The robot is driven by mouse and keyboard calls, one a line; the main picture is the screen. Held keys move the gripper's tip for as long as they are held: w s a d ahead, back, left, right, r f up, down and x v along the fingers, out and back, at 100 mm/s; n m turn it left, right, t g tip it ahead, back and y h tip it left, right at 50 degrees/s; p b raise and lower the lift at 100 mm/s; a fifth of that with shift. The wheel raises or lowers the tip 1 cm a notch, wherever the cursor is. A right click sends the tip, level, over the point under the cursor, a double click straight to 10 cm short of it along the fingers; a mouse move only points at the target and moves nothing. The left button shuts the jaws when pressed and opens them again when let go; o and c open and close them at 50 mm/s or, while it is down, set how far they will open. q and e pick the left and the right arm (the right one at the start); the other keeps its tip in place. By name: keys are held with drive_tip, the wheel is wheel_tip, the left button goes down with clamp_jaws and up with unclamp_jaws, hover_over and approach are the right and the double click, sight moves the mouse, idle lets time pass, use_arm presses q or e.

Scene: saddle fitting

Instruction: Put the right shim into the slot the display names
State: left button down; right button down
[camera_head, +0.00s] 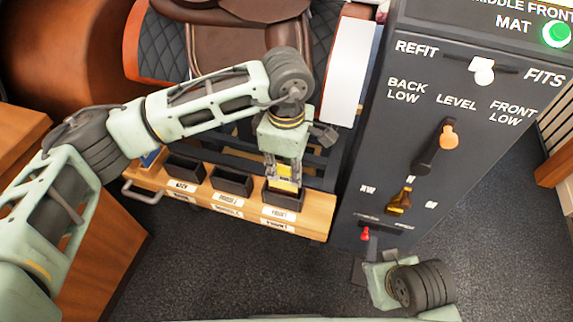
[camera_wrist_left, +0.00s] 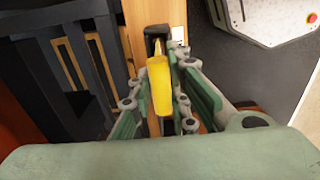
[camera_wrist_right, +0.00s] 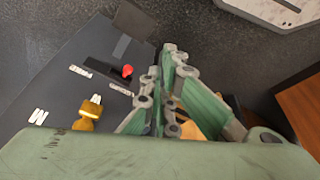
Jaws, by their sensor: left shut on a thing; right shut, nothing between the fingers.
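My left gripper (camera_head: 285,184) is shut on a yellow shim (camera_head: 288,186), directly over the rightmost black bin (camera_head: 281,203) of the wooden rack. The yellow shim (camera_wrist_left: 159,85) also shows between the fingers in the left wrist view. I cannot tell whether its lower end is inside the bin. The middle bin (camera_head: 232,183) and left bin (camera_head: 185,168) look dark inside. The panel's top text (camera_head: 528,14) is cut off; "MIDDLE FRONT" and "MAT" are readable. My right gripper (camera_wrist_right: 168,62) is shut and empty, low beside the panel.
The dark panel (camera_head: 385,120) carries a white REFIT/FITS lever (camera_head: 483,70), an orange level lever (camera_head: 449,136), a brass knob (camera_head: 402,199) and a small red switch (camera_head: 365,234). A brown saddle (camera_head: 232,45) is behind the rack. Dark carpet lies in front.

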use_arm(q)
drive_tip(key=shift+f, duration=0.4)
drive_tip(key=shift+f+b, duration=0.4)
drive_tip(key=shift+b, duration=0.15)
drive_tip(key=shift+f+b, duration=0.5)
drive_tip(key=shift+f, duration=0.25)
use_arm(e)
drive_tip(key=shift+s, duration=0.3)
use_arm(q)
drive_tip(key=c, duration=1.6)
unclamp_jaws()
use_arm(e)
drive_tip(key=shift+d, duration=0.1)
use_arm(q)
wheel_tip(320, 180, up, 12)
